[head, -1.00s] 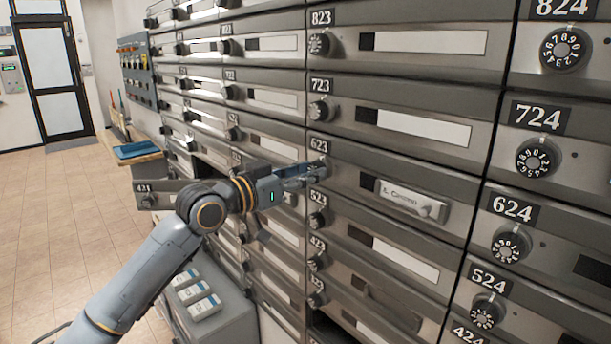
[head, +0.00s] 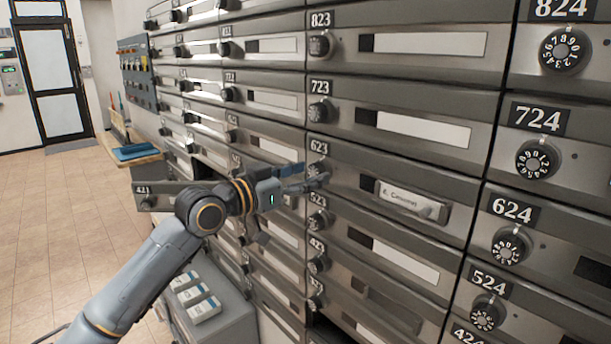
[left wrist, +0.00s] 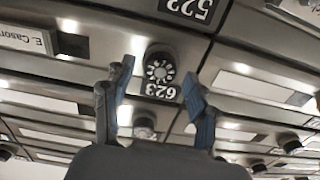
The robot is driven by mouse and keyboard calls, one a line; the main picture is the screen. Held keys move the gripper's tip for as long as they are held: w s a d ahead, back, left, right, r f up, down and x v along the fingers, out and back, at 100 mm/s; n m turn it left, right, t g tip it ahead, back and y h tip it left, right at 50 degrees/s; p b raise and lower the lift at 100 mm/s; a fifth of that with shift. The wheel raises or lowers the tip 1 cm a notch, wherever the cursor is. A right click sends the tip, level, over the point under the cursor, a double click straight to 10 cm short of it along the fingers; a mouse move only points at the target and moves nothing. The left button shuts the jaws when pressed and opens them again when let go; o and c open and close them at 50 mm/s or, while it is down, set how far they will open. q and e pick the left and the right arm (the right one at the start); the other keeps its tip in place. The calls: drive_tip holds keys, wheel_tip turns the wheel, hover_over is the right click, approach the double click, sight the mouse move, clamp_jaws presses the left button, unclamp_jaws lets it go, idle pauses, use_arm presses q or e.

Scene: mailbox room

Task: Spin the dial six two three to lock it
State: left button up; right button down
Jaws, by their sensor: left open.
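The black dial of box 623 (left wrist: 160,70) has a white numbered face; its label (left wrist: 158,91) appears upside down in the left wrist view. In the head view the label 623 (head: 319,145) shows above the dial, which is mostly hidden by my fingers. My right gripper is not in view.
Other dialled boxes surround it, with box 723 (head: 373,119) above and box 624 (head: 508,245) to the right. Drawer 421 (head: 160,195) sticks out at the left. A grey cabinet with white boxes (head: 203,308) stands below my arm. The floor at left is clear.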

use_arm(q)
drive_tip(key=v, duration=1.2)
drive_tip(key=shift+w, duration=0.1)
